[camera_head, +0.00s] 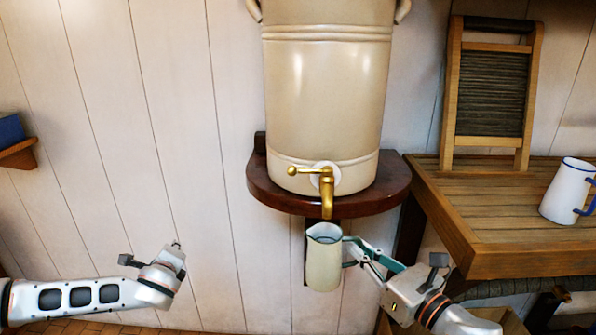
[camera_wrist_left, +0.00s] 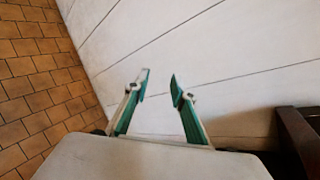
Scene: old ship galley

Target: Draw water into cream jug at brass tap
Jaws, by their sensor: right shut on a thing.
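The cream jug (camera_head: 323,262) is upright under the brass tap (camera_head: 326,190), its open mouth just below the spout. My right gripper (camera_head: 352,252) is shut on the jug at its right, handle side. The tap sits low on the front of a large cream stoneware urn (camera_head: 325,90); its lever points left. I cannot make out any water stream or the level inside the jug. My left gripper (camera_wrist_left: 160,85) is open and empty in the left wrist view, near the plank wall; in the head view its arm is at lower left, well away from the jug.
The urn stands on a dark wooden wall shelf (camera_head: 262,192). At right, a slatted wooden table (camera_head: 475,215) holds a washboard (camera_head: 490,95) and a white mug with blue handle (camera_head: 566,190). A small shelf with a blue object (camera_head: 10,130) is at far left. The wall between is clear.

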